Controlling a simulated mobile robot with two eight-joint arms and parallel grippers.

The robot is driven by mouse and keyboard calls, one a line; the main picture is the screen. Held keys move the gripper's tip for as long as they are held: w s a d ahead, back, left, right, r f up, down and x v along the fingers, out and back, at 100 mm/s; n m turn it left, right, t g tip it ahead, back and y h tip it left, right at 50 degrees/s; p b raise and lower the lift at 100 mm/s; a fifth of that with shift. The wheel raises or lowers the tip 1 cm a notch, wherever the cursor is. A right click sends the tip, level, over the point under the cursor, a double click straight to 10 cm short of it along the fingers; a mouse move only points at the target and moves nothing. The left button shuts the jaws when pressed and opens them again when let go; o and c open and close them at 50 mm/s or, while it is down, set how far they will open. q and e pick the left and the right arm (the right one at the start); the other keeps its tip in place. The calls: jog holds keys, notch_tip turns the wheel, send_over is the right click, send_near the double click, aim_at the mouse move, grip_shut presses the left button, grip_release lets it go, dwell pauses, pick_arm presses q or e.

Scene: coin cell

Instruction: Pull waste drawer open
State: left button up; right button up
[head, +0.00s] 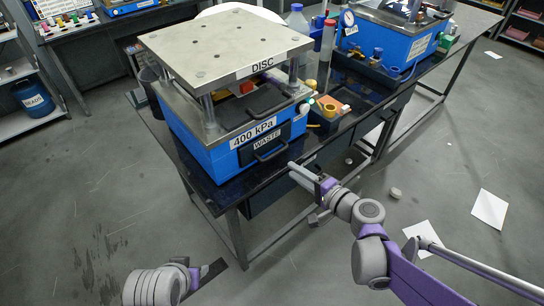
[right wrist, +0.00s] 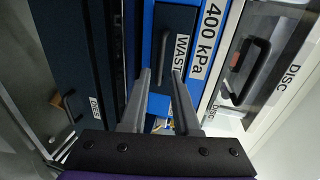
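The waste drawer (head: 286,134) has a dark front with a WASTE label and a black bar handle (head: 270,151). It sits in the blue press body under the 400 kPa label and looks closed. In the right wrist view the drawer front (right wrist: 178,20) and its handle (right wrist: 171,56) are straight ahead. My right gripper (head: 293,170) is just in front of and below the handle. In the right wrist view its two fingers (right wrist: 161,73) are apart with nothing held; contact with the handle cannot be told. My left gripper (head: 213,269) is low at the bottom left, far from the drawer.
The press's DISC plate (head: 225,45) overhangs above the drawer. A second black handle (head: 268,100) lies above it. The dark bench (head: 215,190) runs below, with another drawer (right wrist: 85,60) beneath its top. Small parts and a bottle (head: 297,20) stand to the right. Floor in front is mostly open.

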aim_at(273, 157)
jog(key=x, duration=1)
jog(key=shift+w+a, duration=0.25)
jog(key=shift+w, duration=0.05)
grip_shut()
dwell(1.0)
